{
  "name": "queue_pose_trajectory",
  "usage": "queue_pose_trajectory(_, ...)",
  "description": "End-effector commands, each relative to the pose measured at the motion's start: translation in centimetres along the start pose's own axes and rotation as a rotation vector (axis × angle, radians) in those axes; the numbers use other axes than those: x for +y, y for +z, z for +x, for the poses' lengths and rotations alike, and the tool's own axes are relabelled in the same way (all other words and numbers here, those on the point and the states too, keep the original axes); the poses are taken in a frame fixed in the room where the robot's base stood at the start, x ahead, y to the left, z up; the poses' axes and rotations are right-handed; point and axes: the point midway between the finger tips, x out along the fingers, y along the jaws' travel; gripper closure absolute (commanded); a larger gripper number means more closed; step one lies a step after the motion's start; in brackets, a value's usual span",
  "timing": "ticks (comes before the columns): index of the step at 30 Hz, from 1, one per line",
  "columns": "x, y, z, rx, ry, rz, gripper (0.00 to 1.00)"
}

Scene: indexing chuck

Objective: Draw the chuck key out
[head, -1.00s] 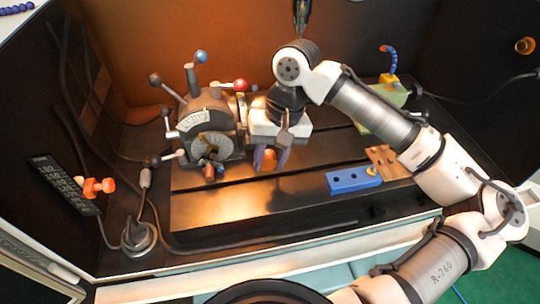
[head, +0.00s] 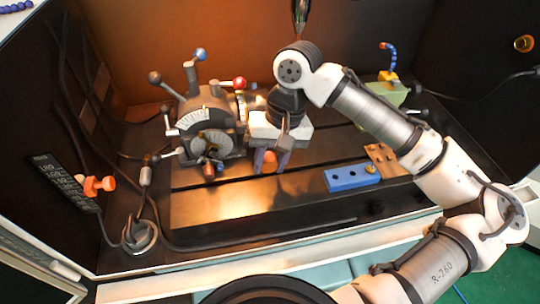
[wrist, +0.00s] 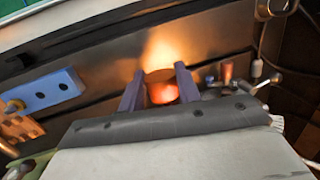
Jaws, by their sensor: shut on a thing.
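My gripper (head: 269,170) is just right of the indexing head (head: 206,122), over the slotted bed. Its two purple fingers are shut on an orange-red piece (head: 268,161), which I take to be the chuck key. In the wrist view the orange-red piece (wrist: 163,93) glows between the fingers of my gripper (wrist: 158,76), with a brownish part beyond it. The chuck (head: 243,104) on the head's right side is partly hidden behind my gripper. I cannot tell whether the key still sits in the chuck.
Ball-ended levers (head: 239,83) stick out from the indexing head. A blue block with holes (head: 350,179) and a copper-coloured block (head: 380,157) lie on the bed at right. A green box (head: 388,95) stands behind. The bed's front left (head: 225,205) is clear.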

Motion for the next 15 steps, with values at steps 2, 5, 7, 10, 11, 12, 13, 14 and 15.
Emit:
queue_pose_trajectory(2, 0.0, 0.4, 0.1, -0.006, 0.0, 0.0, 1.0)
queue_pose_trajectory(5, 0.0, 0.7, 0.2, -0.005, 0.001, 0.0, 1.0)
queue_pose_trajectory(7, 0.0, 0.9, 0.1, -0.004, 0.001, 0.0, 1.0)
queue_pose_trajectory(10, 0.0, 1.1, 0.1, -0.002, 0.001, 0.0, 1.0)
queue_pose_trajectory(11, 0.0, 1.2, 0.1, -0.002, 0.001, 0.0, 1.0)
queue_pose_trajectory(12, 0.0, 1.3, 0.1, -0.002, 0.001, 0.0, 1.0)
queue_pose_trajectory(13, 0.0, 1.4, 0.2, -0.001, 0.001, -0.001, 1.0)
queue_pose_trajectory(14, 0.0, 1.5, 0.2, -0.001, 0.001, -0.001, 1.0)
queue_pose_trajectory(15, 0.0, 1.6, 0.2, -0.001, 0.001, -0.001, 1.0)
